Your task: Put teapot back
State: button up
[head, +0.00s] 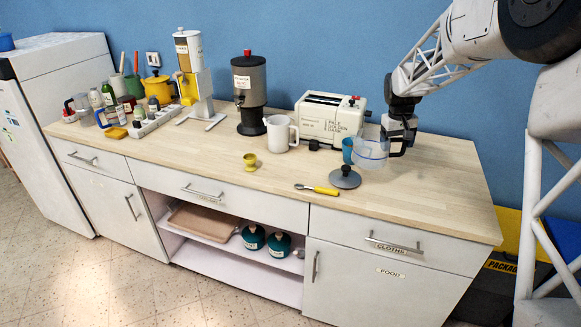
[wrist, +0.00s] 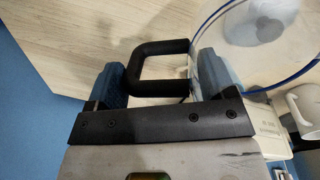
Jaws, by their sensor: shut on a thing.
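The teapot (head: 369,154) is a clear vessel with a blue rim line and a black handle, at the right of the counter in the head view. In the wrist view its clear body (wrist: 232,60) is at the upper right and its black handle (wrist: 160,47) lies between my fingers. My gripper (head: 399,137) is shut on this handle; the fingers also show in the wrist view (wrist: 163,80). I cannot tell whether the teapot's base touches the counter.
Teal pots (head: 278,246) sit on the open shelf. The counter's right end is clear.

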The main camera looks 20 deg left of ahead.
jog(key=s+a+f+n, duration=0.2)
jog(key=s+a+n, duration=0.2)
jog(key=a, duration=0.8)
jog(key=s+a+f+n, duration=0.1)
jog(key=s+a+n, duration=0.3)
jog(key=a, duration=0.8)
jog(key=shift+s+f+t+y, duration=0.3)
jog(key=shift+s+f, duration=0.05)
jog(key=shift+s, duration=0.15)
jog(key=shift+w+a, duration=0.1)
jog(key=w+a+f, duration=0.1)
jog(key=w+a, duration=0.6)
jog(key=w, duration=0.7)
jog(key=shift+a+f, duration=0.2)
jog(key=shift+f, duration=1.75)
jog(key=shift+f, duration=0.15)
jog(key=o, duration=1.4)
jog(key=shift+c, duration=0.2)
